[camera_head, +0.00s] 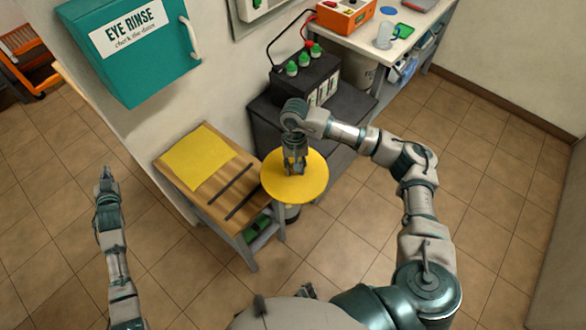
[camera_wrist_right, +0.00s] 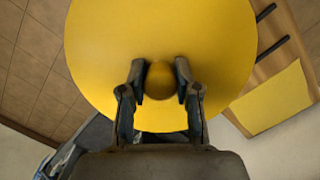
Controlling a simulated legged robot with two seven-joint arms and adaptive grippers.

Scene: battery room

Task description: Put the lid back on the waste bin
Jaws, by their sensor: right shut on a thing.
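The lid (camera_head: 308,188) is a round yellow disc with a knob in its middle. It also fills much of the right wrist view (camera_wrist_right: 160,40). My right gripper (camera_head: 294,170) is above it, shut on the knob (camera_wrist_right: 160,80). The waste bin (camera_head: 292,212) shows only as a dark and pale strip below the lid's front edge. The lid hides most of it, and I cannot tell whether the lid touches it. My left gripper (camera_head: 106,175) is out over the floor at the left, away from the lid; its finger gap is too small to tell.
A wooden bench (camera_head: 196,178) with a yellow cloth (camera_head: 198,157) and two dark bars stands left of the lid. A dark cabinet (camera_head: 345,121) with a battery (camera_head: 308,78) on it is behind. A teal eye-rinse box (camera_head: 135,50) hangs on the wall. The floor in front is clear.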

